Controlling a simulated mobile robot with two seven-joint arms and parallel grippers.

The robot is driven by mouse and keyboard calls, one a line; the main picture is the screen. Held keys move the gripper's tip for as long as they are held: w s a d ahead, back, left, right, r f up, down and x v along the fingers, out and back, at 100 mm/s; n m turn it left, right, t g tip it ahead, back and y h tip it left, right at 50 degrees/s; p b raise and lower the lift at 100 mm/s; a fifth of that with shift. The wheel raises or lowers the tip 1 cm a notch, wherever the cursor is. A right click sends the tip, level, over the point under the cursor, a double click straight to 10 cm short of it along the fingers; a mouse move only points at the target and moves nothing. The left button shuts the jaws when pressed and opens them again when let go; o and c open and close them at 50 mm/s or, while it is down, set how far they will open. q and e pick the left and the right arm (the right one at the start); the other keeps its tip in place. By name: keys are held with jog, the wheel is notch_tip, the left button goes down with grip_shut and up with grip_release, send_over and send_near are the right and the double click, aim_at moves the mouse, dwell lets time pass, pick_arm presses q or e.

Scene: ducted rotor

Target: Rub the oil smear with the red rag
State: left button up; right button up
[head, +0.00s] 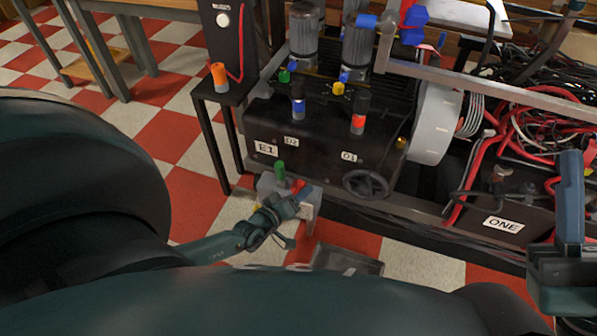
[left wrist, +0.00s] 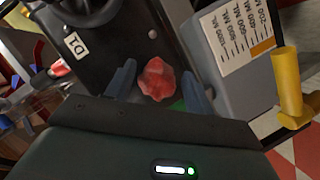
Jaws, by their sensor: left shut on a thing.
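The red rag (head: 298,187) is a small crumpled piece at the tips of my left gripper (head: 287,196), low in front of the black machine. In the left wrist view the rag (left wrist: 157,80) sits between the two blue-grey fingers, which are shut on it. The rag is in front of the machine's dark face, near the D1 label; I cannot tell whether it touches anything. I cannot make out the oil smear in either view. Part of my right gripper (head: 570,215) shows at the right edge; its jaw state is unclear.
A grey container (left wrist: 232,50) with a millilitre scale and a yellow handle (left wrist: 288,85) is close beside the left gripper. The machine (head: 325,150) carries a handwheel (head: 366,184). A metal tray (head: 345,260) lies on the checkered floor. Red cables (head: 545,135) crowd the right.

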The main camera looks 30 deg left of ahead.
pick_arm(q)
jog(key=shift+s+d+p, duration=0.2)
jog(key=shift+s+p, duration=0.1)
jog(key=shift+s, duration=0.45)
jog(key=shift+s+d+p, duration=0.15)
jog(key=shift+s+p, duration=0.15)
jog(key=shift+s, duration=0.4)
jog(key=shift+w, duration=0.1)
